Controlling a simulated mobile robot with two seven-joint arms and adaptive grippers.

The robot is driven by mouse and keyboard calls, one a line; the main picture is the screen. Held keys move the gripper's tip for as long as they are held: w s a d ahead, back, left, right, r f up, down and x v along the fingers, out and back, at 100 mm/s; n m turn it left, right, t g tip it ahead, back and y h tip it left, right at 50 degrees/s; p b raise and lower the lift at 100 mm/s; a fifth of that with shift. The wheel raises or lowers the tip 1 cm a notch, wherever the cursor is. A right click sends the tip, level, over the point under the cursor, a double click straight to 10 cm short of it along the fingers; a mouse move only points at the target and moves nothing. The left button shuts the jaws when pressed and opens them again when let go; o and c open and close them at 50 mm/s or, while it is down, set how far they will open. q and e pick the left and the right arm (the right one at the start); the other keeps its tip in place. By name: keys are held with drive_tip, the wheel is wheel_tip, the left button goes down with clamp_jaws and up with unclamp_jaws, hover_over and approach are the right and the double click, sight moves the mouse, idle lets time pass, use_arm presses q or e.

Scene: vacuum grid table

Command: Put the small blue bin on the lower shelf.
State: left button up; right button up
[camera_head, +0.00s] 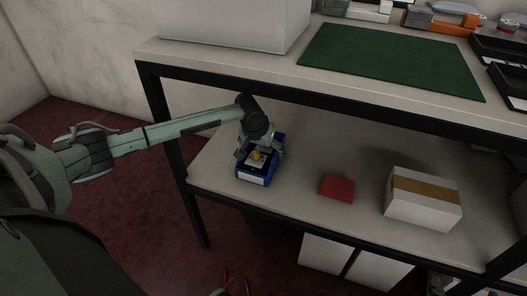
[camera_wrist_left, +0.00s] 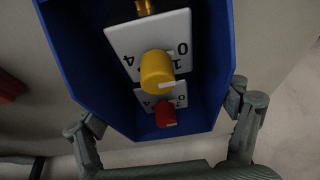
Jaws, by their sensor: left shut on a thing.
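The small blue bin (camera_head: 253,180) is at the left front part of the lower shelf (camera_head: 290,185). I cannot tell whether its base touches the shelf. My left gripper (camera_head: 259,151) reaches in under the tabletop and is shut on the bin, hiding part of it. In the left wrist view the bin (camera_wrist_left: 72,45) fills the upper middle, with one finger on each side. Inside it are white cards with black digits, a yellow knob (camera_wrist_left: 157,70) and a red knob (camera_wrist_left: 165,114). My right gripper is not in view.
A red box (camera_head: 337,187) and a white carton with a brown band (camera_head: 422,203) stand to the right on the lower shelf. A dark table leg (camera_head: 172,125) is left of the bin. The tabletop above carries a green mat (camera_head: 390,58) and a large white box (camera_head: 235,22).

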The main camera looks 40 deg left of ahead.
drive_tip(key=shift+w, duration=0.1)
use_arm(q)
drive_tip(key=o, duration=1.1)
drive_tip(key=shift+c, duration=0.2)
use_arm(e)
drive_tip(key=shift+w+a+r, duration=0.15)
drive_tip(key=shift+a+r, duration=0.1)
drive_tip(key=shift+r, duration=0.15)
use_arm(q)
drive_tip(key=v, duration=0.2)
drive_tip(key=s+v, duration=0.1)
drive_tip(key=v, duration=0.2)
drive_tip(key=shift+s+r, duration=0.1)
drive_tip(key=s+d, duration=0.1)
drive_tip(key=s, duration=0.5)
drive_tip(key=s+d, duration=0.1)
drive_tip(key=s, duration=0.2)
drive_tip(key=shift+s+d, duration=0.3)
drive_tip(key=shift+s, duration=0.1)
drive_tip(key=shift+s+d, duration=0.1)
drive_tip(key=shift+s, duration=0.35)
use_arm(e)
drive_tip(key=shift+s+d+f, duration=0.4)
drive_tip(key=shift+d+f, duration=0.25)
